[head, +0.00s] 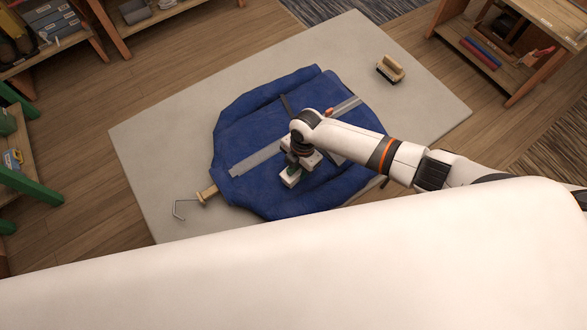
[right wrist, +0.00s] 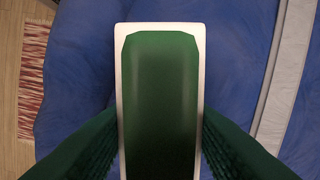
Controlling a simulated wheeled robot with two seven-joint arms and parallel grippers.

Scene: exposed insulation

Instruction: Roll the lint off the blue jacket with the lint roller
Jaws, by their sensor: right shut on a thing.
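The blue jacket (head: 262,126) lies spread on a pale mat, with grey strips across it. It also fills much of the right wrist view (right wrist: 75,75). My right gripper (head: 298,170) is over the jacket's lower middle. In the right wrist view its ribbed fingers are shut on a green thing with a white rim (right wrist: 160,85). This may be the lint roller, but its shape does not make that certain. A small orange piece (head: 329,112) shows beside my right wrist, mostly hidden. Lint is too small to make out. My left gripper is not in view.
A wooden piece with a wire hook (head: 206,194) sticks out at the jacket's lower left edge. A wooden brush (head: 391,68) rests on the pale mat (head: 150,135) at the upper right. Shelves (head: 490,62) stand beyond the mat. The mat's left part is clear.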

